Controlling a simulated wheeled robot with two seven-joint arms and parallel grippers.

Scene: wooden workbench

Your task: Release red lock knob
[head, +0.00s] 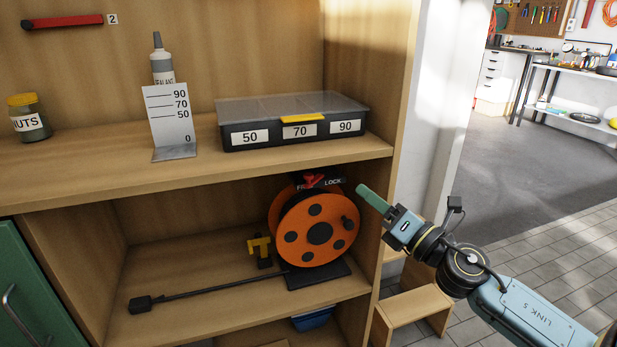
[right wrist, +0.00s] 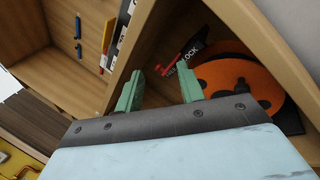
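The red lock knob (head: 314,181) sits on the black top bracket of the orange cable reel (head: 302,241), by a label with the word LOCK (head: 332,182). In the right wrist view the red knob (right wrist: 169,70) shows beyond my fingertips, partly cut off by the label plate. My right gripper (head: 363,191) is just right of the reel's top, at the shelf's right upright, apart from the knob. In the right wrist view its green fingers (right wrist: 160,84) are spread with nothing between them. My left gripper is in neither view.
The reel stands in the lower bay, under the upper shelf board (head: 200,169) and beside the right upright (head: 369,220). A black rod (head: 215,291) and a yellow clamp-like part (head: 260,246) lie left of it. A lidded box (head: 292,121) stands above. A wooden step (head: 413,305) is below right.

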